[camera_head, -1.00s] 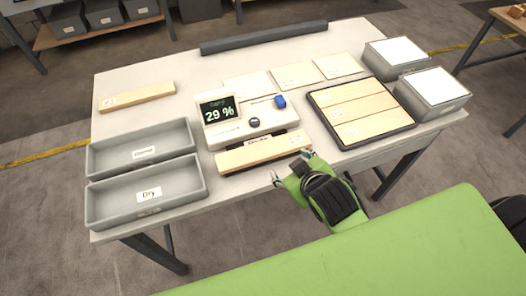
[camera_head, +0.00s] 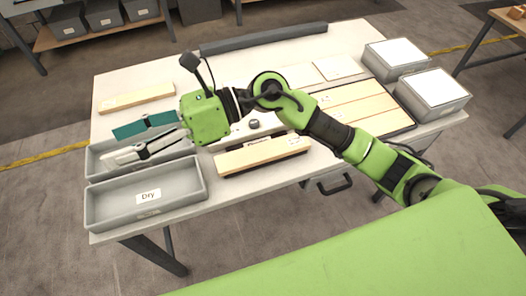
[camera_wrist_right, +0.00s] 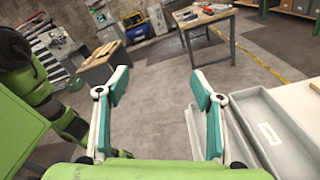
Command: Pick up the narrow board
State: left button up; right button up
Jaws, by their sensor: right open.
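Two pale boards lie apart from the tray: one (camera_head: 137,97) flat on the table at the back left, one (camera_head: 262,156) along the front of the measuring device. I cannot tell for sure which is the narrow board. My right gripper (camera_head: 110,147) is open and empty above the rear grey bin (camera_head: 100,155), on the near side of the back-left board and apart from it. In the right wrist view its two teal-padded fingers (camera_wrist_right: 160,90) stand wide apart with only floor between them. My left gripper is not in view.
The front grey bin (camera_head: 107,206), labelled Dry, is empty. My right arm hides most of the measuring device. A dark-rimmed tray (camera_head: 408,133) of boards and two grey boxes (camera_head: 434,100) stand at the right. A dark bar (camera_head: 285,35) lies along the back.

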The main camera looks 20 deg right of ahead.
jog(key=w+d+f+n+h, duration=0.2)
jog(key=d+f+n+h, duration=0.3)
jog(key=f, duration=0.4)
jog(key=t+h, duration=0.1)
jog(key=h, duration=1.1)
send_over(263, 150)
notch_tip(263, 150, down, 4)
jog(key=f, duration=0.1)
jog(key=shift+m, duration=0.3)
jog(key=f, duration=0.2)
jog(key=f+p, duration=0.1)
jog(key=f, duration=0.2)
jog(key=d+f, duration=0.1)
jog(key=f, duration=0.1)
jog(key=shift+s+f+p, duration=0.15)
jog(key=shift+s+p, duration=0.2)
jog(key=shift+p, duration=0.05)
jog(key=f+p, duration=0.1)
jog(key=f, duration=0.1)
jog(key=a+f+p, duration=0.1)
jog(key=f, duration=0.1)
jog(key=shift+w+f, duration=0.2)
jog(key=shift+f, duration=0.7)
jog(key=shift+w, duration=0.1)
jog(key=c, duration=1.4)
jog(key=shift+r, duration=0.15)
